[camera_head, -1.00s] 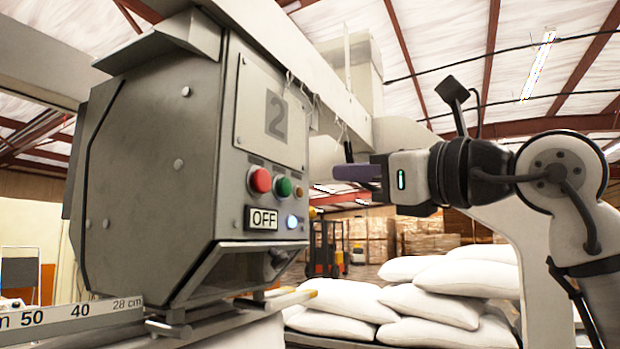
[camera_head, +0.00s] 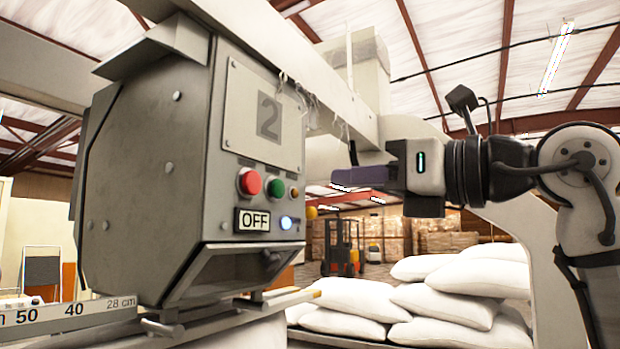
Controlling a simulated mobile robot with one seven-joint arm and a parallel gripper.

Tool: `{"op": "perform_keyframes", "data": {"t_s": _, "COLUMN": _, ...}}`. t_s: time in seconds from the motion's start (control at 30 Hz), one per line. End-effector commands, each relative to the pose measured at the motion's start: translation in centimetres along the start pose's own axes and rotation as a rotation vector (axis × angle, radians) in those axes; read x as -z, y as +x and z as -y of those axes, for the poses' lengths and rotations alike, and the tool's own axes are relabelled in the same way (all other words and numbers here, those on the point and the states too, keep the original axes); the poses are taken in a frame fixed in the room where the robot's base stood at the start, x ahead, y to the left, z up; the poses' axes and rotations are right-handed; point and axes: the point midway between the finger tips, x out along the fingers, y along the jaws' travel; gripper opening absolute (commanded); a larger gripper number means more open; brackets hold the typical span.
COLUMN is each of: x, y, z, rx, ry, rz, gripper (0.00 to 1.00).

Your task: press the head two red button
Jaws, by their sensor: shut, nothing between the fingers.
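The head two box (camera_head: 150,170) is a grey metal housing marked with a "2" plate (camera_head: 266,116). Its red button (camera_head: 249,183) sits on the front panel, left of a green button (camera_head: 276,187). My gripper (camera_head: 340,176) is to the right of the panel, pointing left at about the buttons' height. Its fingers are shut and empty, and apart from the red button.
A ruler bar (camera_head: 75,312) runs along the lower left. White sacks (camera_head: 400,300) are piled at the lower right. A forklift (camera_head: 340,248) stands in the background. A beam (camera_head: 300,70) runs above the panel. The space between my gripper and the panel looks clear.

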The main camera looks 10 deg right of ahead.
Motion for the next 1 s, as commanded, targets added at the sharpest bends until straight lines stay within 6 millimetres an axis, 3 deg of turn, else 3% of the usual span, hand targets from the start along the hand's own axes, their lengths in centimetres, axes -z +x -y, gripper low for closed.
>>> {"op": "perform_keyframes", "data": {"t_s": 0.6, "x": -0.3, "y": 11.6, "z": -0.1, "rx": -0.003, "ry": -0.001, "rz": 0.000, "gripper": 0.00}}
{"op": "perform_keyframes", "data": {"t_s": 0.8, "x": -0.1, "y": 13.1, "z": 0.0, "rx": -0.001, "ry": -0.001, "rz": 0.000, "gripper": 0.00}}
{"op": "perform_keyframes", "data": {"t_s": 1.0, "x": 0.0, "y": 13.3, "z": 0.0, "rx": 0.001, "ry": -0.002, "rz": 0.000, "gripper": 0.00}}
